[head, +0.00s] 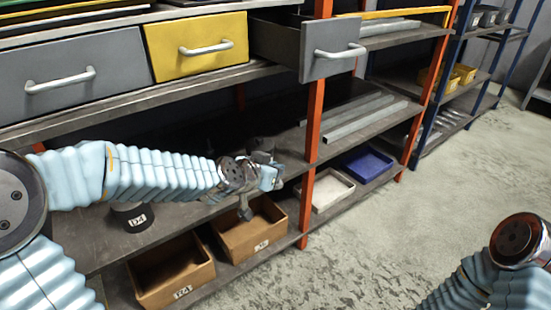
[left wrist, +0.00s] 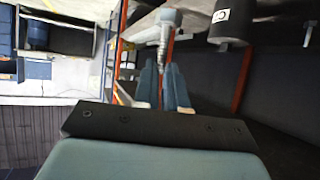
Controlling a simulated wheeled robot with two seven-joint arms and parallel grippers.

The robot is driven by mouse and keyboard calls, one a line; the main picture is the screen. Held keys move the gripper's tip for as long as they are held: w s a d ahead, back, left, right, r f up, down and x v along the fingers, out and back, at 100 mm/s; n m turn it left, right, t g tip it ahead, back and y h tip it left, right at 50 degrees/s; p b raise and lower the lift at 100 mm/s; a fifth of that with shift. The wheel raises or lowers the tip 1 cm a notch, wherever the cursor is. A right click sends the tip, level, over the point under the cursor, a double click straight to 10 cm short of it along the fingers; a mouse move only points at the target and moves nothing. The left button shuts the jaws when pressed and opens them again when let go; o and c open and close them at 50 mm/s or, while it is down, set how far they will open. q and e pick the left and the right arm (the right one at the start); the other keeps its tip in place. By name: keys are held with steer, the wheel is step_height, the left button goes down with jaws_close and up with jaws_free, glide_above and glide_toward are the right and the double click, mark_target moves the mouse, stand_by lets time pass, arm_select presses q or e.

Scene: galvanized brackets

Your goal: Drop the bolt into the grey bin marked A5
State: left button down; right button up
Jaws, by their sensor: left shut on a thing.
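My left gripper (head: 270,178) is at the shelf front, above the brown boxes. In the left wrist view its two blue fingers (left wrist: 162,85) are closed on a grey bolt (left wrist: 164,38), whose thicker end is away from the fingers. In the head view the bolt (head: 245,209) appears to hang just below the gripper. A black cylindrical container (head: 132,217) with a white label, apparently D4, stands on the shelf to the left; a similar labelled one shows in the left wrist view (left wrist: 232,22). I can read A5 on no container. My right gripper is outside the view.
Two brown boxes (head: 172,270) (head: 252,228) sit on the low shelf. A whitish tray (head: 328,190) and a blue tray (head: 367,164) lie right of an orange post (head: 312,120). A grey drawer (head: 330,52) stands pulled out above. The floor (head: 400,220) is clear.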

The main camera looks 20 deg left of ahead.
arm_select(q)
steer(key=w+a+f+n+y, duration=0.1)
steer(key=f, duration=0.6)
steer(key=w+a+f+n+y, duration=0.2)
steer(key=f, duration=0.6)
steer(key=shift+f+t, duration=0.25)
steer(key=shift+t, duration=0.05)
